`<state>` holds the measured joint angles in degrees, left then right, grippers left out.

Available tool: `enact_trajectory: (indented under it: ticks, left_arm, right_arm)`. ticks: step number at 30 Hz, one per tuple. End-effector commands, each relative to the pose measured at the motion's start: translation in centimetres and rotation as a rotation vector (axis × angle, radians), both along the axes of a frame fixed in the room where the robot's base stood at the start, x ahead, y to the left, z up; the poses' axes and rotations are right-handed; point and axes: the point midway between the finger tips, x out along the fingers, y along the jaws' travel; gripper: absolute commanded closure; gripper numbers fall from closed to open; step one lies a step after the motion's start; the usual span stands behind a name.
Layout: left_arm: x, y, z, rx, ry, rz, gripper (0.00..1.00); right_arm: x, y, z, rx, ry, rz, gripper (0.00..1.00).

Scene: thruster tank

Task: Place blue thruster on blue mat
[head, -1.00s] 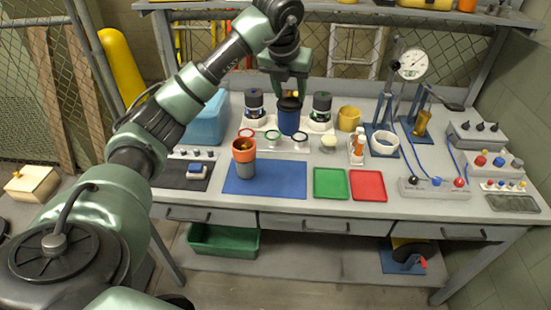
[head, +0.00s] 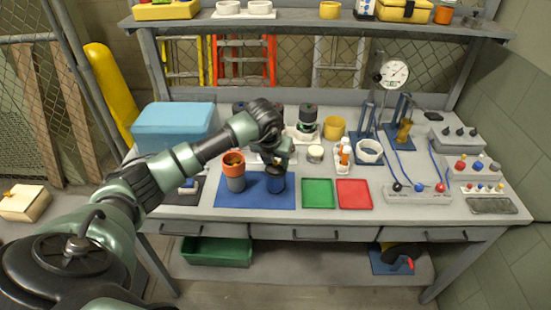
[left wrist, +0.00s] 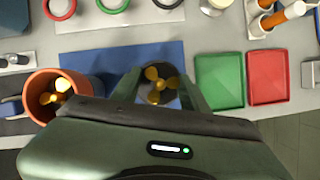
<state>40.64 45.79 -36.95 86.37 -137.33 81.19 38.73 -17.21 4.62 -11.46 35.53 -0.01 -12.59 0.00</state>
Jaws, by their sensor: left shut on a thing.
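The blue thruster (head: 276,181) is upright at the right part of the blue mat (head: 254,197). Its base is at the mat in the head view; a small gap under it cannot be ruled out. My left gripper (head: 279,164) is shut on its upper part from above. In the left wrist view the fingers (left wrist: 160,92) stand on both sides of the thruster (left wrist: 160,84), whose gold propeller shows inside a dark rim. The blue mat also shows there (left wrist: 110,60). My right gripper is out of view.
An orange and grey thruster (head: 234,173) stands on the mat's left part, close by. A green tray (head: 318,194) and a red tray (head: 354,194) lie to the right. A blue box (head: 174,127) stands behind left, and a white bottle with an orange one (head: 344,154) behind right.

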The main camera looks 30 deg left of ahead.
Motion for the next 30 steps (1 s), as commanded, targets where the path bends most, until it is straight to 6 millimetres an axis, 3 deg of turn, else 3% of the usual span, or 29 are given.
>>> enact_trajectory:
  ticks: [11, 12, 14, 25, 30]
  left_arm:
    - [0.1, 0.0, -0.5, 0.0, -0.004, 0.0, 1.0]
    - [0.0, 0.0, -0.4, 0.001, -0.002, 0.0, 0.45]
    - [0.0, 0.0, -0.4, 0.001, -0.002, 0.0, 0.34]
    - [0.0, 0.0, 0.0, 0.0, -0.003, 0.0, 0.34]
    - [-0.9, -0.2, 2.0, 0.002, -0.008, -0.001, 0.34]
  right_arm:
    - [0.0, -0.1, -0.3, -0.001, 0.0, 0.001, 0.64]
    - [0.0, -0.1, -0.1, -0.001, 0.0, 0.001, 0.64]
    - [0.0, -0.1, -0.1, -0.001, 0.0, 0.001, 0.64]
    - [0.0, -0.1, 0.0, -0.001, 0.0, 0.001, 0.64]
    - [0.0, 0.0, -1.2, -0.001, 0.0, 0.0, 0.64]
